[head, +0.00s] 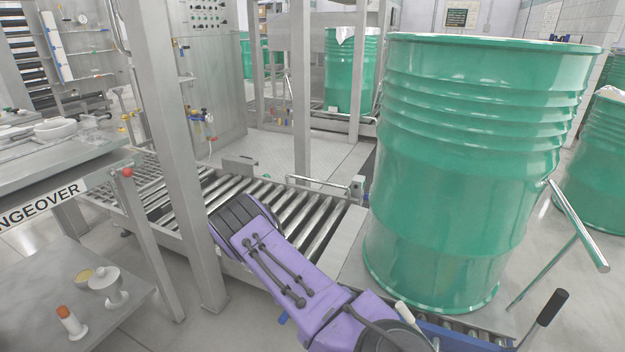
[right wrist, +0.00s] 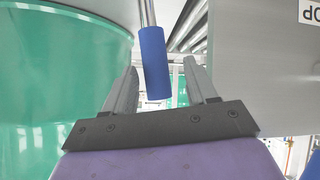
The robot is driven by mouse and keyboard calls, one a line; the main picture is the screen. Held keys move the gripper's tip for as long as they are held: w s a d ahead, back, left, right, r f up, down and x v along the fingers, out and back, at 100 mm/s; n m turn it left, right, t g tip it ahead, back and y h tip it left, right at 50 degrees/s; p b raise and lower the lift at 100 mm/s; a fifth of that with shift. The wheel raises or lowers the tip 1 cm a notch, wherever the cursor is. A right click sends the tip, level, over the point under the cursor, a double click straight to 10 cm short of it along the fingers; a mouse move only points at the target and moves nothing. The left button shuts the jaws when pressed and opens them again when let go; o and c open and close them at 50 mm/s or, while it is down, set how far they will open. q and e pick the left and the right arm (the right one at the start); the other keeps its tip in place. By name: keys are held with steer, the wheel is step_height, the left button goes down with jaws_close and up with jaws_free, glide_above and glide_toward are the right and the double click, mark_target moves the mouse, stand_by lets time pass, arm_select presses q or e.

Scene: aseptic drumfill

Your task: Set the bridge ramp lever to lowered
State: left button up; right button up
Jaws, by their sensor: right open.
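In the right wrist view a lever with a blue grip (right wrist: 154,62) on a thin metal rod comes down from the top edge. My right gripper (right wrist: 162,72) is open, and the grip's end shows between its two grey fingers, closer to the left one. I cannot tell whether it touches a finger. Nothing is clamped. In the head view my purple arm hides the right gripper's fingers; a small blue piece (head: 283,318) peeks out beside that arm, and I cannot tell whether it is the same grip. My left gripper is not in view.
A large green drum (head: 460,190) stands at the right, close to my arm. A roller conveyor (head: 318,218) runs behind my arm. A black-gripped lever (head: 552,307) and a metal T-bar (head: 580,235) stand at lower right. A changeover bench (head: 50,165) is at left.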

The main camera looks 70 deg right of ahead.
steer(key=p+v, duration=0.1)
steer(key=v, duration=0.5)
stand_by(0.4)
steer(key=s+a+f+n+t+y, duration=0.1)
steer(key=s+a+f+n+y, duration=0.2)
steer(key=a, duration=0.7)
steer(key=s+a+f+n+t+y, duration=0.15)
steer(key=s+a, duration=0.35)
steer(key=a, duration=0.5)
steer(key=s+a+f+n+y, duration=0.1)
steer(key=s+a+n+y, duration=0.3)
steer(key=a, duration=0.7)
step_height(320, 180, up, 20)
steer(key=h+p, duration=0.1)
steer(key=p, duration=2)
steer(key=shift+s+d+r, duration=0.15)
steer(key=shift+d+r, duration=0.05)
steer(key=shift+d, duration=0.3)
